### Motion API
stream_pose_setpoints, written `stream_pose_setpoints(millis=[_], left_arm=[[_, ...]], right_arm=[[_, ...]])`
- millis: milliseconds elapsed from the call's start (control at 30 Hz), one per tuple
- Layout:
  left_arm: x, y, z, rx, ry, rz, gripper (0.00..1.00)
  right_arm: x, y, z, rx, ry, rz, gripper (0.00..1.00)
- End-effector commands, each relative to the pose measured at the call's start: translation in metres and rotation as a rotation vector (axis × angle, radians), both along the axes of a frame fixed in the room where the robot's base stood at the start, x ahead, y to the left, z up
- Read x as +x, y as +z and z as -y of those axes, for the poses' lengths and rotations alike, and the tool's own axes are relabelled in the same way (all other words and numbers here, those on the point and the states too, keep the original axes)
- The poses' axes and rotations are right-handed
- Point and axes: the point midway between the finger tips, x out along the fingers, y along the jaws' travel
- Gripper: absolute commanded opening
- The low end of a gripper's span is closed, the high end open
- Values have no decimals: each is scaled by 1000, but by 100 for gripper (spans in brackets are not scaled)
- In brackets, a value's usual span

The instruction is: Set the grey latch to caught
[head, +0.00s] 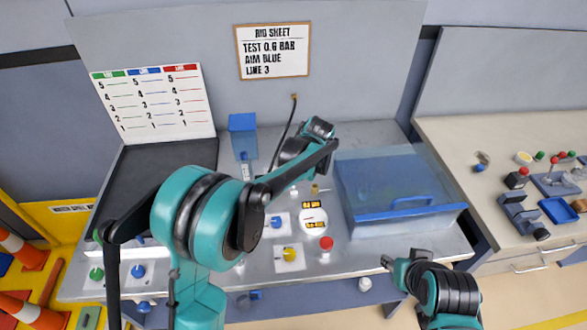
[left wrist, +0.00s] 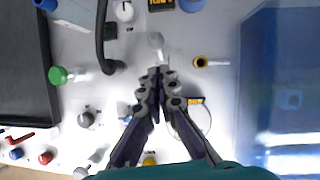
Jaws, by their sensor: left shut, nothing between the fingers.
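A pale grey round-ended lever (left wrist: 155,41), likely the grey latch, stands just beyond my left fingertips in the left wrist view. Its short stem runs towards the fingertips; I cannot tell whether they touch it or which setting it is at. My left gripper (left wrist: 158,73) is shut with nothing between its fingers, over the pale panel. In the head view my left arm hides its fingertips and the latch. My right gripper (head: 388,262) is at the front edge of the bench, away from the controls; its finger opening is too small to tell.
A transparent blue bin (head: 395,185) stands right of the controls. A black hose (left wrist: 101,40) rises left of the lever. A green knob (left wrist: 58,76), a yellow-ended fitting (left wrist: 200,61) and a round dial (head: 313,216) are nearby. A red knob (head: 326,243) stands near the front.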

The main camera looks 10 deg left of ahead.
Motion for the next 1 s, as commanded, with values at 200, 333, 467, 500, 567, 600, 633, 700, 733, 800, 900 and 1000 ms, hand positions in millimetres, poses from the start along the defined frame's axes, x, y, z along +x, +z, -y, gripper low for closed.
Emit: stream_pose_setpoints(millis=[200,333,467,500,567,600,633,700,733,800,900,1000], left_arm=[[-7,52,7,0,2,-1,0],[-10,71,10,0,2,-1,0],[-12,82,12,0,2,-1,0],[-12,83,12,0,2,-1,0],[-12,85,12,0,2,-1,0],[-12,85,12,0,2,-1,0],[-13,85,12,0,2,-1,0],[-13,85,12,0,2,-1,0],[-13,85,12,0,2,-1,0],[-12,85,12,0,2,-1,0],[-12,85,12,0,2,-1,0],[-12,85,12,0,2,-1,0]], right_arm=[[0,15,0,0,0,0,40],[0,19,0,0,0,0,40],[0,21,0,0,0,0,40],[0,21,0,0,0,0,40],[0,21,0,0,0,0,40],[0,21,0,0,0,0,40],[0,21,0,0,0,0,40],[0,21,0,0,0,0,40],[0,21,0,0,0,0,40],[0,21,0,0,0,0,40],[0,21,0,0,0,0,40],[0,21,0,0,0,0,40]])
